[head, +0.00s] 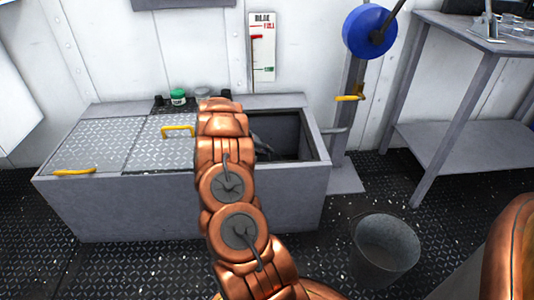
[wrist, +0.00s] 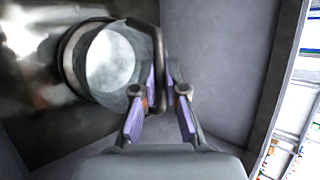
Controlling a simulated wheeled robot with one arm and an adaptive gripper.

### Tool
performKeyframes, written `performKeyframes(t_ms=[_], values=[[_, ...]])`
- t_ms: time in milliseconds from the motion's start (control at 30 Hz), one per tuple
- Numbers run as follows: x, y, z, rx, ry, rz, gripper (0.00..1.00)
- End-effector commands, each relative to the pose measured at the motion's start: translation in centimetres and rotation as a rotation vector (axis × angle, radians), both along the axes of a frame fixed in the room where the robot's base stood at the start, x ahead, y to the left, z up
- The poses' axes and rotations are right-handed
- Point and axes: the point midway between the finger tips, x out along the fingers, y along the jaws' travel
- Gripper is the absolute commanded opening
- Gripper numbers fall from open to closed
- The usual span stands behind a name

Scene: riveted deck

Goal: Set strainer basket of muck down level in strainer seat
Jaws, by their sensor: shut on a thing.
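In the wrist view, my gripper (wrist: 160,100) has its purple-padded fingers closed on the dark upright handle of the strainer basket (wrist: 136,45). The basket is a round grey vessel with a bright, pale inside, left of the fingers. A ringed round rim, seemingly the strainer seat (wrist: 69,58), shows around its left side. I cannot tell whether the basket rests in it or hangs just above, or whether it is level. In the head view, my copper arm reaches into the open compartment (head: 290,135) of the grey chest and hides the basket and seat.
Left of the opening, the chest has tread-plate lids (head: 90,147) with yellow handles. A green-lidded jar (head: 178,97) stands on its back ledge. A metal bucket (head: 385,248) stands on the floor at right. A blue wheel (head: 369,31) and a grey table (head: 465,140) are beyond.

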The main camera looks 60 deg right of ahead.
Motion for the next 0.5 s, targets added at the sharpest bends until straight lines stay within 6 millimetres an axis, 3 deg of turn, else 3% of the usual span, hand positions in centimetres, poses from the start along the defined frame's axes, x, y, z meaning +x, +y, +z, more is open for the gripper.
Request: performKeyframes(t_ms=[233, 267, 500], values=[[0.02, 0.0, 0.01, 0.0, -0.001, 0.0, 0.0], [-0.01, -0.01, -0.03, 0.001, -0.001, -0.001, 0.13], [0.0, -0.02, 0.0, 0.0, -0.001, 0.0, 0.36]])
